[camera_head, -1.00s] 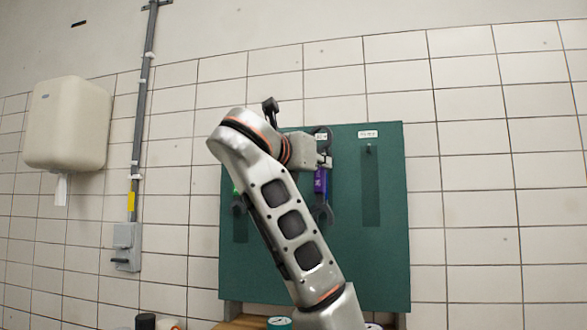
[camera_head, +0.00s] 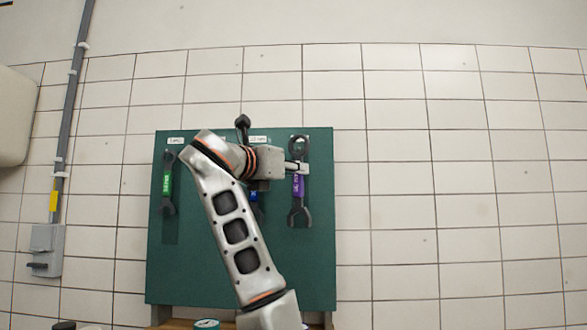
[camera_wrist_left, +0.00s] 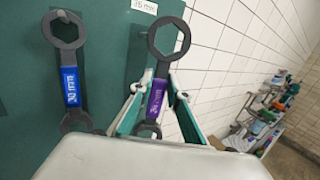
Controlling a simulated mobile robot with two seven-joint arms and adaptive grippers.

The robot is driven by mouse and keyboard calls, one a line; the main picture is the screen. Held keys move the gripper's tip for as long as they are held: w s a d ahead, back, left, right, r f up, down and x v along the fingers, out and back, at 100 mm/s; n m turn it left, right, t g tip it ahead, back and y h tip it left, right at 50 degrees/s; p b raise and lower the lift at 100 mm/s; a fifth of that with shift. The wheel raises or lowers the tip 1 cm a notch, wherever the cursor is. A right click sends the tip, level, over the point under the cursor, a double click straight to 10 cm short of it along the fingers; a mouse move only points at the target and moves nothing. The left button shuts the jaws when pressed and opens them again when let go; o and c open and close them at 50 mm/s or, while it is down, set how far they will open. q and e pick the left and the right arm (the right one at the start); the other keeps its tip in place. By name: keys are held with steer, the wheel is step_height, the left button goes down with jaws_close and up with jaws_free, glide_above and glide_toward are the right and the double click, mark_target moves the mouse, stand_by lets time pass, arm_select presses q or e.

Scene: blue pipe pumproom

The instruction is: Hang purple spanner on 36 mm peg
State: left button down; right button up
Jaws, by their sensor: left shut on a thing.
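The purple spanner (camera_head: 298,186) is upright, ring end up and open jaw down, at the right-hand place of the green board (camera_head: 240,280). My left gripper (camera_head: 300,168) is shut on it just below the ring. In the left wrist view the purple spanner (camera_wrist_left: 158,95) stands between my finger pads (camera_wrist_left: 157,100). Its ring is just below the 36 mm label (camera_wrist_left: 144,6). My right gripper is not in view.
A green spanner (camera_head: 167,184) hangs at the board's left. A blue spanner (camera_wrist_left: 71,75) hangs in the middle, close beside the purple one and partly behind my arm in the head view. Bare tiled wall (camera_head: 440,190) lies right of the board.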

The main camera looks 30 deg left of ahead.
arm_select(q)
steer(key=w+a, duration=0.1)
steer(key=w, duration=0.1)
steer(key=w+a+f, duration=0.1)
steer(key=w, duration=0.1)
steer(key=w+a+p, duration=0.1)
steer(key=w+a, duration=0.1)
steer(key=shift+w+f, duration=0.2)
steer(key=shift+w, duration=0.05)
stand_by(0.8)
stand_by(0.6)
steer(key=c, duration=1.8)
jaws_free()
steer(key=shift+c, duration=0.2)
steer(key=shift+f, duration=0.1)
steer(key=shift+s, duration=0.1)
